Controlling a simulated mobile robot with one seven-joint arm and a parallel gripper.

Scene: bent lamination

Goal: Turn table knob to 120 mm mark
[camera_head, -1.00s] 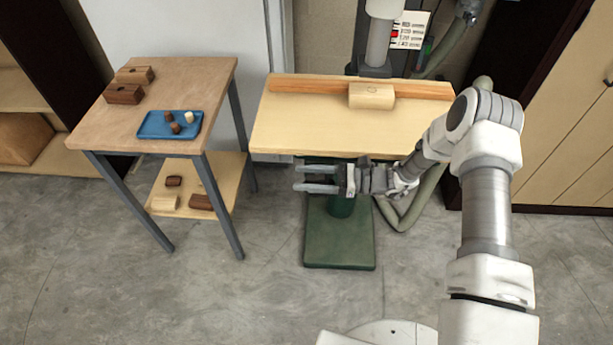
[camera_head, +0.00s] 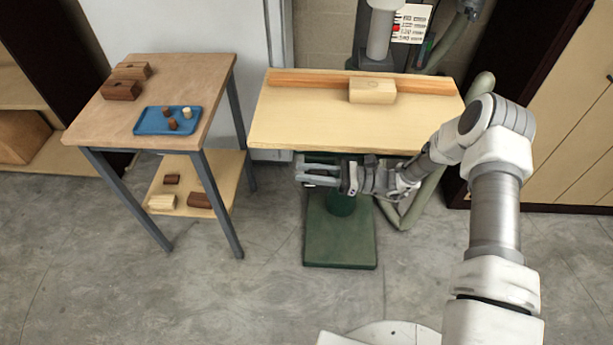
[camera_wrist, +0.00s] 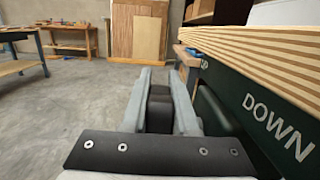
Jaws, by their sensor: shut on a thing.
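The machine's pale wooden table (camera_head: 300,125) stands on a green column and base. In the wrist view its layered edge (camera_wrist: 260,58) runs along the upper right. My gripper (camera_head: 304,173) is below the table's front edge, pointing left. In the wrist view the gripper (camera_wrist: 158,95) is shut on a dark knob (camera_wrist: 159,110), with a finger on each side of it. The knob cannot be made out in the head view. A scale card (camera_head: 411,24) with a red pointer (camera_head: 397,28) is on the machine behind the table; its figures are too small to read surely.
A pale block (camera_head: 372,92) lies on the table against a wooden fence (camera_head: 310,78). A dark panel marked "DOWN" (camera_wrist: 277,128) is close to my gripper's right in the wrist view. A side table (camera_head: 95,125) with a blue tray (camera_head: 145,127) stands left; the floor between is clear.

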